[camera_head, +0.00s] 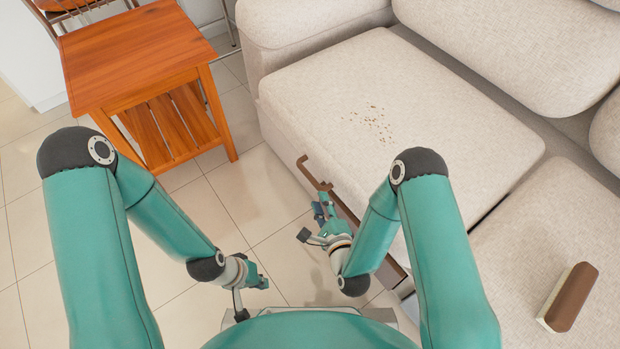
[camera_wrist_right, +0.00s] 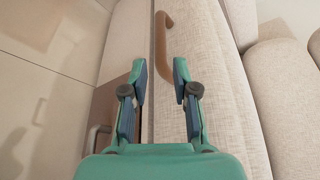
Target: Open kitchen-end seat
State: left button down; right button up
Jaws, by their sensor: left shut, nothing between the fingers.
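The sofa seat cushion (camera_head: 420,110) at the back, nearest the wooden table, is pale beige with crumbs on it and lies flat. A brown curved handle (camera_head: 312,172) sits at its front edge; it also shows in the right wrist view (camera_wrist_right: 165,38). My right gripper (camera_head: 322,208) is open and empty beside the seat's front edge. In the right wrist view its fingers (camera_wrist_right: 160,82) are apart, with the handle's near end close to the right fingertip; I cannot tell if they touch. My left gripper (camera_head: 262,283) is shut and empty, low over the floor, away from the sofa.
A wooden side table (camera_head: 135,55) with a slatted shelf stands at the upper left. A brush with a brown back (camera_head: 572,297) lies on the nearer seat (camera_head: 560,225). Crumbs (camera_head: 372,125) lie on the far seat. Tiled floor (camera_head: 240,190) is clear between table and sofa.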

aim_at(312, 183)
jog(key=b+x, duration=0.2)
jog(key=x, duration=0.8)
jog(key=shift+w+f+b, duration=0.15)
jog(key=shift+w+b, duration=0.2)
grip_shut()
